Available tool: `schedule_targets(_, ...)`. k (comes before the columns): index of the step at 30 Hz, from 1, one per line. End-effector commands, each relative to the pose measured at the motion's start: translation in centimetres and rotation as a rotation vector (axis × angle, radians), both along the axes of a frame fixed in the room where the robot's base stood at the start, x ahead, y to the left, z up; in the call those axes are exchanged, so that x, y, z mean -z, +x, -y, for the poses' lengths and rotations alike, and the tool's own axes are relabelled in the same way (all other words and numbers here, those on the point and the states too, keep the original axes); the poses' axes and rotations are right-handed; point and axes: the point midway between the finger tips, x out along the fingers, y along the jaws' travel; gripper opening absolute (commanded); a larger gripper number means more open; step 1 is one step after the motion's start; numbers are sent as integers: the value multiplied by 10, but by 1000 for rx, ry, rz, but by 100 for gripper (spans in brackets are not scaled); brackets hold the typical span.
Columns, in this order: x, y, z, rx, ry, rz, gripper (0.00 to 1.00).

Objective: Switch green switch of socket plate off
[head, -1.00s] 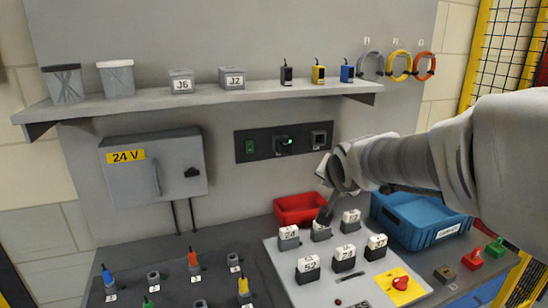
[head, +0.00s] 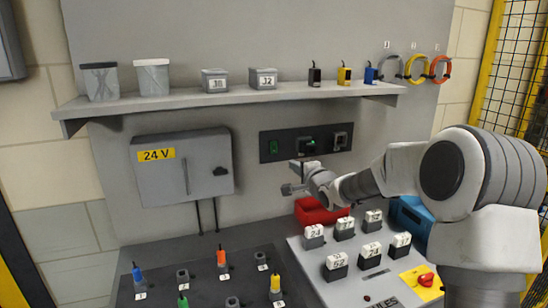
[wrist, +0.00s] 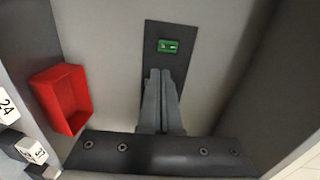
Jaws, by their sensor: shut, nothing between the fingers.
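The socket plate (head: 264,150) is a dark strip on the back wall under the shelf. My gripper (head: 287,188) is just below and in front of the plate in the head view. In the wrist view my gripper (wrist: 161,73) has its fingers together and empty, with the tips just short of the switch in the picture. Contact is not visible.
A grey 24 V box (head: 160,185) hangs left of the plate. The shelf (head: 220,98) above carries containers and small devices. Below are a red bin (head: 318,212), a blue bin (head: 408,215) and a panel with labelled blocks (head: 365,290).

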Motion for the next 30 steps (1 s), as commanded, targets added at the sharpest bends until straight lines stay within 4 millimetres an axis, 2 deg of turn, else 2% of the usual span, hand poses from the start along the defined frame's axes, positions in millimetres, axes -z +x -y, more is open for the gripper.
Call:
schedule_targets(17,2,8,-3,-3,35,4,0)
schedule_targets(30,9,64,-28,-6,33,4,0)
